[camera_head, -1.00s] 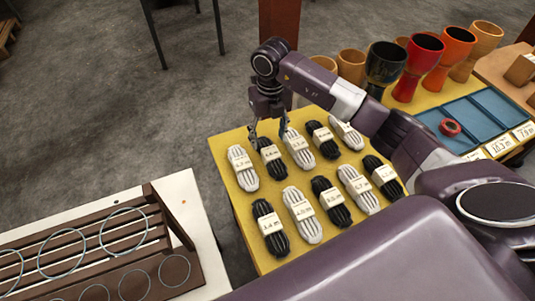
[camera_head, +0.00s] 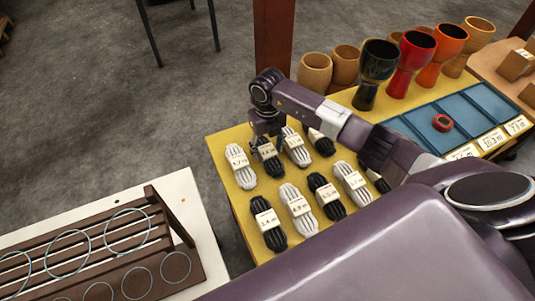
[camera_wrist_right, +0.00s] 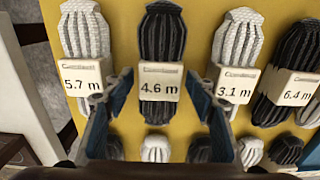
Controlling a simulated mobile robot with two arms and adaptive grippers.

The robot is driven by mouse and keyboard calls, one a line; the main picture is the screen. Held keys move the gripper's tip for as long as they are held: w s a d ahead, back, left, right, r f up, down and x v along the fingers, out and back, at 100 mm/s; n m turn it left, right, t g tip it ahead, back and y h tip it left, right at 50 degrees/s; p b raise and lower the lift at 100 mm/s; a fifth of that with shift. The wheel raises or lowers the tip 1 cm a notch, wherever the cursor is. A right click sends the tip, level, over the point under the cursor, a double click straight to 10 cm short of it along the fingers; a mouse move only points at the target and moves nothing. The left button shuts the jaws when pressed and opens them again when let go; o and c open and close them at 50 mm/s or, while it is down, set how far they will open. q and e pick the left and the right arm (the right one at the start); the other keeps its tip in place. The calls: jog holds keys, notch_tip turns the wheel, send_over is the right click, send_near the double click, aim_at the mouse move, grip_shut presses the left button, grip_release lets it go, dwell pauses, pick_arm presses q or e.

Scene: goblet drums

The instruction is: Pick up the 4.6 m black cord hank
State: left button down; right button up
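The 4.6 m black cord hank (camera_head: 270,165) lies in the back row on the yellow table top, partly hidden by my right gripper (camera_head: 267,143) just above it. In the right wrist view the hank (camera_wrist_right: 162,38) has a white band reading 4.6 m. There my right gripper (camera_wrist_right: 158,100) is open, with one blue-grey finger on each side of the band. The fingers are close to the neighbouring white hanks; I cannot tell whether they touch anything. My left gripper is not in view.
The white 5.7 m hank (camera_wrist_right: 84,35) and white 3.1 m hank (camera_wrist_right: 238,40) flank it closely. The black 6.4 m hank (camera_wrist_right: 295,60) lies further right. Another row of hanks, including a black one (camera_head: 268,225), is nearer. Goblet drums (camera_head: 378,65) and a blue tray (camera_head: 470,92) are at right.

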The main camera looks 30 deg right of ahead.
jog(key=c, duration=1)
